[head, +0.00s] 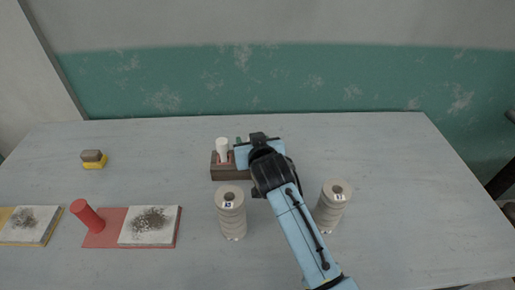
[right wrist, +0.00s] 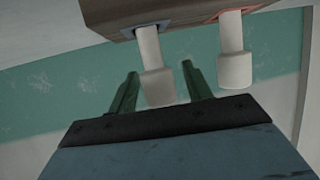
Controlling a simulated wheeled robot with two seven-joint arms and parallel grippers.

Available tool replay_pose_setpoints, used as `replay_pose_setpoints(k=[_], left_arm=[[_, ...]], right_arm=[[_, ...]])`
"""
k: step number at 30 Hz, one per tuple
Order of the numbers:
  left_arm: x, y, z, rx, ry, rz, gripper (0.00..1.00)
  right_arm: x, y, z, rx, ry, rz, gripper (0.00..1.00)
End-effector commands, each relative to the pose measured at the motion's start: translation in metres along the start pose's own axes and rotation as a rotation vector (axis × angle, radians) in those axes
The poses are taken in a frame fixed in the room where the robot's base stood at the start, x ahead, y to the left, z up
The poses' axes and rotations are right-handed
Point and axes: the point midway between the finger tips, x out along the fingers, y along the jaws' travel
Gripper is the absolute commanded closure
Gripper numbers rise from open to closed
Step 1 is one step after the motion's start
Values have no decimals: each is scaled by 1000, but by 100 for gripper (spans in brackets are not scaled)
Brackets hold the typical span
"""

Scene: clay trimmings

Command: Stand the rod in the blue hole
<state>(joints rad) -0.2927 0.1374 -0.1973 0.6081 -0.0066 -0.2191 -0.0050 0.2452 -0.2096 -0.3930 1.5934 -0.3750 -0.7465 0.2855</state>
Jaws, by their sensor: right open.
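A dark wooden block (head: 231,173) stands at the middle of the table with white rods in it. In the right wrist view the block (right wrist: 180,10) is at the top, upside down. One white rod (right wrist: 155,85) stands in its blue-edged hole (right wrist: 143,29), and another white rod (right wrist: 235,62) stands in its red-edged hole (right wrist: 228,15). My right gripper (head: 243,141) is at the block's right part in the head view. Its open green fingers (right wrist: 160,70) are on either side of the rod in the blue hole, with gaps visible. My left gripper is out of view.
Ribbed pale cylinders stand left (head: 231,213) and right (head: 332,204) of my right arm. A red tray (head: 99,236) with a grey slab and a red cylinder (head: 87,217) lies front left. A yellow-and-brown block (head: 94,160) is farther back. The table's right side is clear.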

Motion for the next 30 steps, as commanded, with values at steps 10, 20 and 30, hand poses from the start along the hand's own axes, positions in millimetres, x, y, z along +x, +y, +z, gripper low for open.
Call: replay_pose_setpoints(k=[10,20,30], left_arm=[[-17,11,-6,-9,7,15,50],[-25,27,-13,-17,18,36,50],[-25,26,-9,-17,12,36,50]], right_arm=[[-64,0,0,0,-3,0,50],[-109,0,0,-1,-2,1,50],[-114,0,0,-1,-1,1,50]])
